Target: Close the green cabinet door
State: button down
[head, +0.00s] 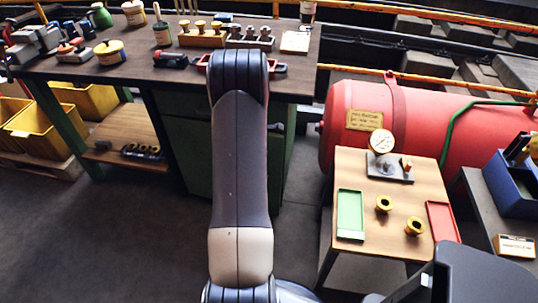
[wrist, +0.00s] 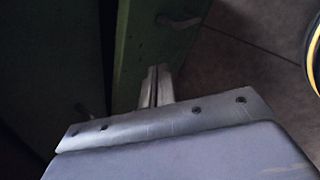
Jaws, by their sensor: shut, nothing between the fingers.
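The green cabinet (head: 185,135) stands under the workbench, and my arm covers the middle of its front. A green panel edge shows to the right of my arm (head: 290,150); I cannot tell from this view how far the door stands open. Contact cannot be told. A darker green surface (wrist: 50,50) lies to the left. My gripper is hidden in the head view.
The workbench (head: 140,75) carries tools and cans. A small wooden table (head: 350,175) with a gauge and trays stands right, before a red tank (head: 320,140). Yellow bins (head: 35,130) stand left. Bare floor (head: 130,230) lies front left. A yellow-edged curve (wrist: 313,55) shows at the wrist view's right.

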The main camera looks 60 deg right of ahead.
notch_tip(320, 180, down, 4)
jog(key=w+m+t+h+b, duration=0.2)
jog(key=m+b, duration=0.3)
jog(key=b, duration=0.1)
jog(key=m+g+h+b, duration=0.1)
jog(key=m+h+b, duration=0.9)
jog(key=m+b, duration=1.1)
send_near(271, 138)
jog(key=shift+n, duration=0.5)
jog(key=d+b, duration=0.1)
jog(key=d, duration=0.1)
jog(key=w+d+b, duration=0.1)
jog(key=d+b, duration=0.3)
jog(key=shift+w+d+f, duration=0.15)
jog(key=shift+d+f, duration=0.2)
